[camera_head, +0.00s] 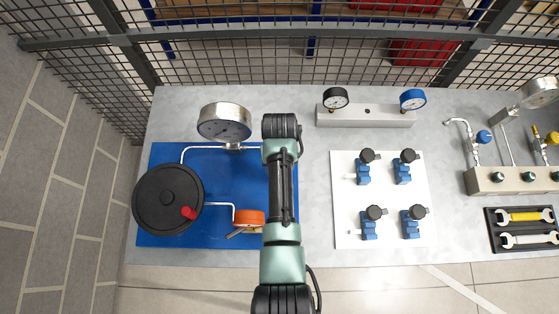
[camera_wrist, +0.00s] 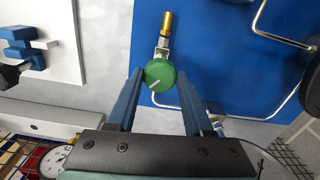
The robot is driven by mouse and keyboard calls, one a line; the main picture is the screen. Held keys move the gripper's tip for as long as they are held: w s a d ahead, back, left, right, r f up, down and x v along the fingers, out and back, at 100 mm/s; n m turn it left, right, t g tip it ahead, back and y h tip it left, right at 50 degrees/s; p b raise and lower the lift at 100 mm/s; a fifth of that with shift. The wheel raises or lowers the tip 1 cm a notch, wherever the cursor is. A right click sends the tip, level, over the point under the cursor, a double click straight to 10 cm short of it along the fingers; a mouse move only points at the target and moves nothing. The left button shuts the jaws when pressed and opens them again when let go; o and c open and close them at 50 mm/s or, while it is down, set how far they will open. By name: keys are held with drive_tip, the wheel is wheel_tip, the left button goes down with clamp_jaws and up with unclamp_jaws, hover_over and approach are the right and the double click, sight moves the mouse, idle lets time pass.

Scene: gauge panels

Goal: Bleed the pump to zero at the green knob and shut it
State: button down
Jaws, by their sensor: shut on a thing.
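The green knob (camera_wrist: 160,72) with a white line on its face is in the wrist view, on a metal fitting at the edge of the blue pump base (camera_wrist: 220,75). My gripper (camera_wrist: 157,78) has its two blue fingers on either side of the knob, shut on it. In the head view, my arm hides the knob and gripper. There the pump's blue base (camera_head: 225,185) carries a black handwheel (camera_head: 165,195) with a red handle and an orange cap (camera_head: 249,217). The round pump gauge (camera_head: 224,122) stands behind; its reading is too small to tell.
Right of my arm, a white panel (camera_head: 340,200) holds several blue valves with black knobs. A block with two small gauges (camera_head: 365,116) stands behind it. A manifold (camera_head: 505,181) and a wrench tray (camera_head: 492,230) are at far right. A mesh fence (camera_head: 220,60) runs behind the table.

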drive_tip(key=m, duration=0.5)
drive_tip(key=shift+r+m+p, duration=0.1)
drive_tip(key=shift+m+p, duration=0.2)
drive_tip(key=shift+p, duration=0.1)
drive_tip(key=shift+m, duration=2.2)
drive_tip(key=shift+c, duration=1.5)
unclamp_jaws()
wheel_tip(320, 180, up, 13)
drive_tip(key=b, duration=0.2)
